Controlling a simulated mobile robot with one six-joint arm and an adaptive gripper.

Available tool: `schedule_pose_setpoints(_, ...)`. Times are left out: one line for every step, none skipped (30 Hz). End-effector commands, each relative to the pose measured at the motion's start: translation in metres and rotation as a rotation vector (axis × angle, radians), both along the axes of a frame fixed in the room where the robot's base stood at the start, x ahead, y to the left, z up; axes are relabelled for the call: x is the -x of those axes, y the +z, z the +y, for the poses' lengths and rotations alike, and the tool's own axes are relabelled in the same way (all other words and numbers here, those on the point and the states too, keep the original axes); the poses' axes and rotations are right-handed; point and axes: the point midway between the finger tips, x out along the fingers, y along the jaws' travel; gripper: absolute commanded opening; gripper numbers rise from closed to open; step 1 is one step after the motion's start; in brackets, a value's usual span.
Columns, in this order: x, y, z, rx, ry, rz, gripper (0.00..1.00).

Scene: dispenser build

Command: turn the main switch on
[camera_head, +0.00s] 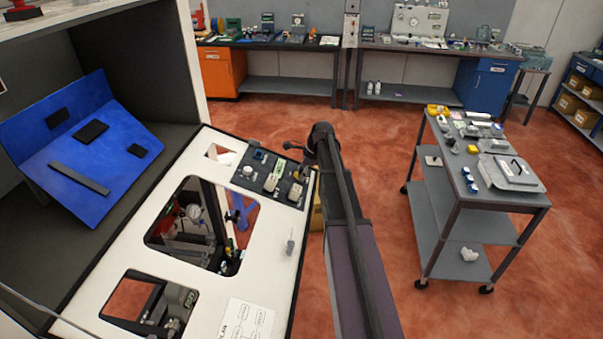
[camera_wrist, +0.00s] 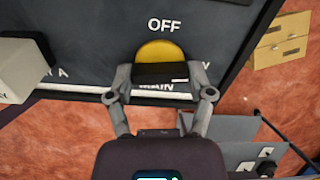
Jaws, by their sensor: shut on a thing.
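The main switch (camera_wrist: 158,73) has a black handle on a yellow round plate. The handle lies crosswise in the wrist view, with a small white mark near its right end. The word OFF stands above it, and part of MAIN shows below it. My gripper (camera_wrist: 160,88) is around the handle, with one finger at each end, and is shut on it. Lettering to the right of the handle is partly covered by a finger.
A pale block-shaped part (camera_wrist: 28,70) sticks out of the panel to the left of my gripper. The white sloped top (camera_head: 120,235) has cut-out openings. A grey cart (camera_head: 490,205) with parts stands at the right, with open red floor between.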

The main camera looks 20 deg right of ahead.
Motion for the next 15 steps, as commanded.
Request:
schedule_pose_setpoints(-0.0041,0.0012,0.0014,-0.011,-0.030,0.001,0.21)
schedule_pose_setpoints(-0.0040,0.0011,0.0014,-0.015,-0.047,0.007,0.21)
schedule_pose_setpoints(-0.0041,0.0011,0.0013,-0.020,-0.068,0.014,0.21)
schedule_pose_setpoints(-0.0042,0.0011,0.0013,-0.023,-0.082,0.019,0.21)
schedule_pose_setpoints(-0.0043,0.0012,0.0012,-0.026,-0.095,0.023,0.21)
schedule_pose_setpoints(-0.0043,0.0012,0.0012,-0.029,-0.110,0.028,0.21)
schedule_pose_setpoints(-0.0045,0.0012,0.0011,-0.031,-0.120,0.031,0.21)
schedule_pose_setpoints(-0.0045,0.0013,0.0011,-0.034,-0.130,0.034,0.21)
schedule_pose_setpoints(-0.0045,0.0013,0.0011,-0.035,-0.139,0.037,0.21)
schedule_pose_setpoints(-0.0046,0.0012,0.0009,-0.037,-0.145,0.039,0.21)
schedule_pose_setpoints(-0.0046,0.0012,0.0009,-0.039,-0.150,0.040,0.21)
schedule_pose_setpoints(-0.0047,0.0012,0.0009,-0.040,-0.157,0.042,0.21)
schedule_pose_setpoints(-0.0048,0.0012,0.0009,-0.041,-0.160,0.043,0.21)
schedule_pose_setpoints(-0.0048,0.0012,0.0009,-0.041,-0.162,0.044,0.21)
schedule_pose_setpoints(-0.0049,0.0013,0.0008,-0.042,-0.163,0.044,0.21)
